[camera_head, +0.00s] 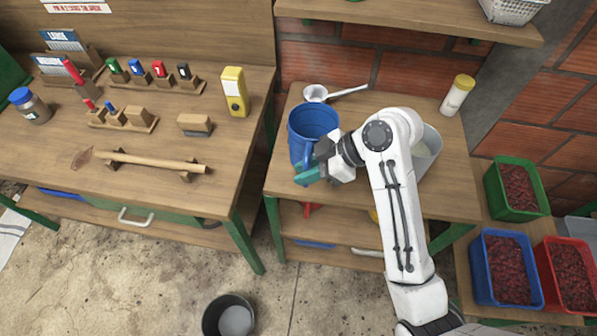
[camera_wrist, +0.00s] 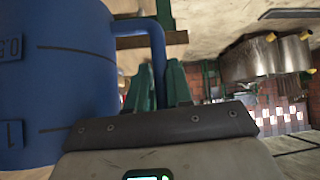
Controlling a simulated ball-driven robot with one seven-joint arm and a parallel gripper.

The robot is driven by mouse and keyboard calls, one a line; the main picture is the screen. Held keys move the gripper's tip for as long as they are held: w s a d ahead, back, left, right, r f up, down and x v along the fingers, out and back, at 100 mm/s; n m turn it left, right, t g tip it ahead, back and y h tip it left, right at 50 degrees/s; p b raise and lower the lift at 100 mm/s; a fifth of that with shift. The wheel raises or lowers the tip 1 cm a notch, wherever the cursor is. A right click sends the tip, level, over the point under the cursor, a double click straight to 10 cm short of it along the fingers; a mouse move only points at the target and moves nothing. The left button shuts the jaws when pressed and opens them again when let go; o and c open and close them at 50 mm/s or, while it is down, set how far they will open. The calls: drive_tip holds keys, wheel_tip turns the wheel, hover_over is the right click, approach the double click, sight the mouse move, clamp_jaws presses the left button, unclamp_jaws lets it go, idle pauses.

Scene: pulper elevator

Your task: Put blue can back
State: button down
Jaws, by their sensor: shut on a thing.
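The blue can (camera_head: 314,121) is an open-topped jug with a side handle, upright over the left part of the right-hand wooden bench (camera_head: 446,175). I cannot tell whether its base touches the bench top. In the wrist view the can (camera_wrist: 62,75) fills the left side, with dark measure lines and marks on its wall. My gripper (camera_head: 308,172) has green fingers and is shut on the can's handle at its front side. In the wrist view the handle runs down between the fingers (camera_wrist: 160,88). The can's lower part is partly hidden by my gripper.
A white ladle (camera_head: 316,93) lies behind the can. A pale bucket (camera_head: 428,150) stands right of it, partly behind my arm. A yellow-lidded jar (camera_head: 457,95) is at the back right. A dark bucket (camera_head: 230,318) stands on the floor. Crates of red fruit (camera_head: 507,268) are at the right.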

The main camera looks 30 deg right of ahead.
drive_tip(key=shift+w+f+p, duration=0.2)
drive_tip(key=shift+w+f, duration=0.5)
drive_tip(key=shift+f, duration=0.7)
drive_tip(key=shift+w+f+p, duration=0.25)
drive_tip(key=shift+w+f, duration=0.4)
drive_tip(key=shift+f, duration=0.75)
drive_tip(key=shift+w+f+p, duration=0.2)
drive_tip(key=shift+w+f, duration=0.5)
drive_tip(key=shift+f, duration=0.7)
drive_tip(key=c, duration=1)
unclamp_jaws()
